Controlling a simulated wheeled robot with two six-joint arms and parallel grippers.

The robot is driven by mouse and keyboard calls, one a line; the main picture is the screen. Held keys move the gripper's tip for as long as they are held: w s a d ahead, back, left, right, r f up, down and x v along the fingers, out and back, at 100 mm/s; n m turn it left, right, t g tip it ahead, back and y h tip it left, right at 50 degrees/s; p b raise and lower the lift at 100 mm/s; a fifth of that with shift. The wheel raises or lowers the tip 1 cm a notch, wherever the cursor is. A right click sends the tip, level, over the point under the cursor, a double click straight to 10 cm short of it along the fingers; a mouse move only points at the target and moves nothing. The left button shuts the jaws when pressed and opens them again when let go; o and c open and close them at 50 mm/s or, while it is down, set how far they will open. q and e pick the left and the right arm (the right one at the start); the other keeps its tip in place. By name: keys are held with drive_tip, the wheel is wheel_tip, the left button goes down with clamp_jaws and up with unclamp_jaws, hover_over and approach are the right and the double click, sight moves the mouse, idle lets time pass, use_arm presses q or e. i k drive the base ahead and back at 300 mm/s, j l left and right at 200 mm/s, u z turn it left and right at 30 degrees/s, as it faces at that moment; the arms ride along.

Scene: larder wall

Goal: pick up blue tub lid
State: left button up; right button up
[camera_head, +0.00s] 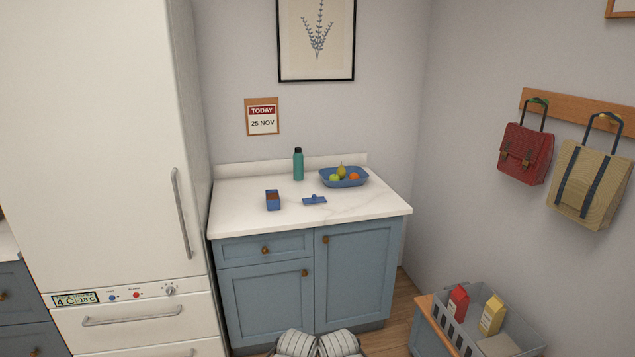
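The blue tub lid (314,200) lies flat on the white marble-look countertop (350,206), right of centre, with a small raised knob on top. The blue tub (273,204) stands open just left of the lid, apart from it, with something brown inside. Neither of my grippers shows in the head view, so nothing is seen touching the lid.
Behind the lid stand a teal bottle (298,166) and a blue basket (343,183) of fruit. A tall white fridge (110,140) borders the counter's left side. A grey crate (455,335) with cartons is at lower right. The counter's front strip is clear.

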sight(315, 200)
drive_tip(key=i+u, duration=0.2)
drive_tip(key=i, duration=0.2)
drive_tip(key=i+l+u, duration=0.15)
drive_tip(key=i, duration=0.3)
drive_tip(key=i+l+u, duration=0.2)
drive_tip(key=i, duration=0.2)
drive_tip(key=i+l+u, duration=0.15)
drive_tip(key=i, duration=0.25)
